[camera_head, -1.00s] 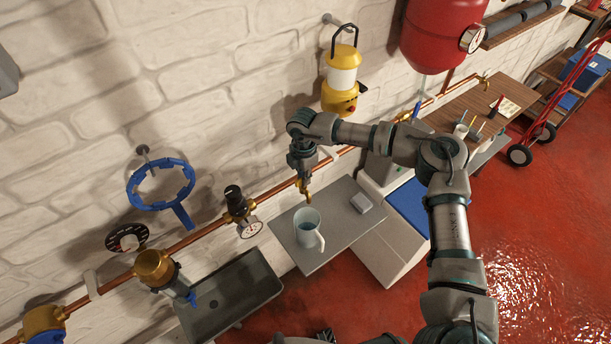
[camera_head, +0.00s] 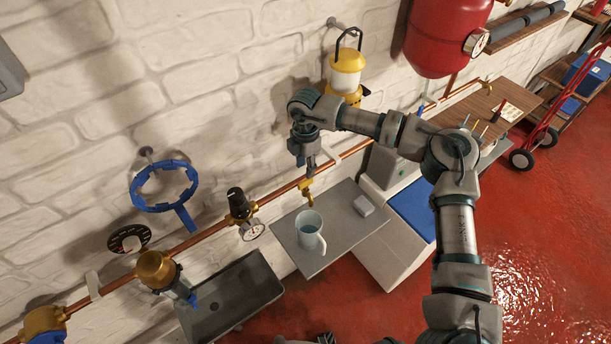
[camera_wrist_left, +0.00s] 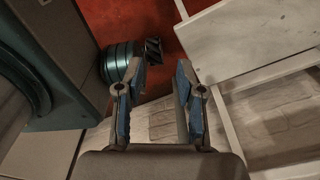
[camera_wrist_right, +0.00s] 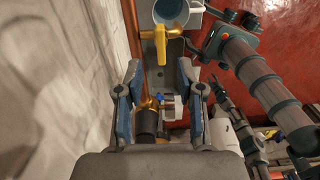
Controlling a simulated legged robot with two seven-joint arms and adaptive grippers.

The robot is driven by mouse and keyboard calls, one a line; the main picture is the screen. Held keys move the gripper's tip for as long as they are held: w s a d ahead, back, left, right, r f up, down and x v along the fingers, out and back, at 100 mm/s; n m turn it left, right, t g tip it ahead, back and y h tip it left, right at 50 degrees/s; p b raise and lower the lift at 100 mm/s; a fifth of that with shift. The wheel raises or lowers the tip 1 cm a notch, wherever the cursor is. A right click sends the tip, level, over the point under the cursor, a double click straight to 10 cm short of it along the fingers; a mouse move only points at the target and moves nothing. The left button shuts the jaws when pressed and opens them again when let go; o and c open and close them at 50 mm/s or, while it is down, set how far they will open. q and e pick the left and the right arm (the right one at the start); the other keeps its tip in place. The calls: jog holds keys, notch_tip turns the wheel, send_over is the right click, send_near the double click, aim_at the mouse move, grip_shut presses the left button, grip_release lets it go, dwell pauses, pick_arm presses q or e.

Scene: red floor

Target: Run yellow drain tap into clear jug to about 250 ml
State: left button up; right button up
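The yellow drain tap (camera_head: 307,191) hangs from the copper pipe on the wall. The clear jug (camera_head: 309,231) stands upright on a grey shelf (camera_head: 338,212), below the tap, with its handle to the right. Its inside looks bluish; I cannot read a level or see a stream. My right gripper (camera_head: 311,168) is just above the tap. In the right wrist view this gripper (camera_wrist_right: 160,76) is open, with the tap (camera_wrist_right: 160,45) ahead of its fingertips and the jug (camera_wrist_right: 172,12) beyond. My left gripper (camera_wrist_left: 160,70) is open and empty, away from tap and jug.
A small grey block (camera_head: 363,206) lies on the shelf right of the jug. A pressure regulator with gauge (camera_head: 241,208) and a dark sink (camera_head: 232,298) are to the left. A yellow lantern (camera_head: 347,75) hangs above. The red floor is open at right.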

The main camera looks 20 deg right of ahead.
jog(key=r, duration=0.3)
jog(key=a+r, duration=0.1)
jog(key=r, duration=0.1)
jog(key=shift+d, duration=0.25)
